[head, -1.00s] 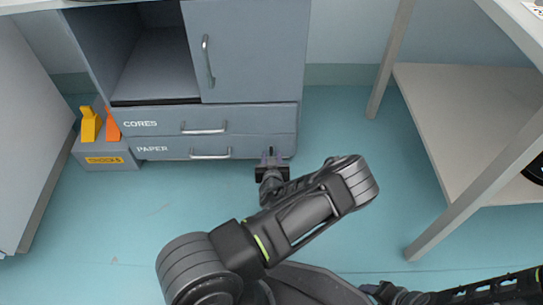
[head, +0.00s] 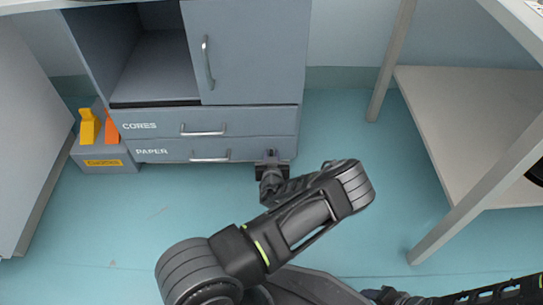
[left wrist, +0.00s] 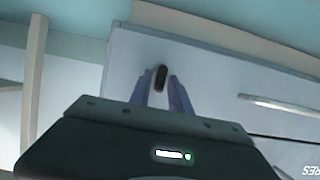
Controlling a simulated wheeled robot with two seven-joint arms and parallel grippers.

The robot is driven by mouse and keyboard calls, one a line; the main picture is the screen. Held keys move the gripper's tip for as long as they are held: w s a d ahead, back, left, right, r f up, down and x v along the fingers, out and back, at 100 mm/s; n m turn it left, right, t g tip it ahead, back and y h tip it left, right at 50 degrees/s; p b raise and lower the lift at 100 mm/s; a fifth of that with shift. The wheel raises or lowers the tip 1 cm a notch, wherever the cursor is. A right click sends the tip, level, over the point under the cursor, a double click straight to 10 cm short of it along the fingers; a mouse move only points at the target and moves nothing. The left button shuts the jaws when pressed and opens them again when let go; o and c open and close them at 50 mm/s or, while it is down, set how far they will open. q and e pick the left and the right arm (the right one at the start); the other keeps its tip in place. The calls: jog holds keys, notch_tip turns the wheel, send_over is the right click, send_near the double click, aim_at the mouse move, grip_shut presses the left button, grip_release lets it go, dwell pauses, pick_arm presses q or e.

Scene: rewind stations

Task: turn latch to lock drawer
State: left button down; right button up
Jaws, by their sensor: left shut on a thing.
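The small dark latch (left wrist: 160,76) stands on the grey front of the drawer unit, close to its edge. It also shows at the right end of the PAPER drawer (head: 172,156) in the head view. My left gripper (left wrist: 162,84) has its two purple fingers on either side of the latch and is shut on it. In the head view this gripper (head: 271,160) is at the drawer's lower right. The PAPER drawer and the CORES drawer (head: 165,122) above look pushed in. My right arm lies at the lower right; its gripper's jaws cannot be made out.
A grey box (head: 108,165) with yellow and orange pieces stands left of the drawers. The cabinet door (head: 255,60) above looks shut, beside an open compartment. A table with a lower shelf (head: 455,110) stands right. The floor between is clear.

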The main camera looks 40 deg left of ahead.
pick_arm(q)
jog(key=shift+s+a+n+p, duration=0.1)
jog(key=shift+n+p, duration=0.2)
jog(key=shift+p, duration=0.05)
jog(key=n+t+h+p, duration=0.1)
jog(key=n+t+p, duration=0.1)
jog(key=n, duration=0.2)
jog(key=n+t+h+p, duration=0.1)
jog(key=n+t+p, duration=0.1)
jog(key=n+p, duration=0.1)
jog(key=f+n+t+h+p, duration=0.1)
jog(key=n+t+p, duration=0.1)
jog(key=n, duration=0.4)
jog(key=shift+s+a+t+p, duration=0.2)
jog(key=shift+a+t+p, duration=0.15)
jog(key=shift+p, duration=0.4)
dwell(0.3)
jog(key=shift+d, duration=0.1)
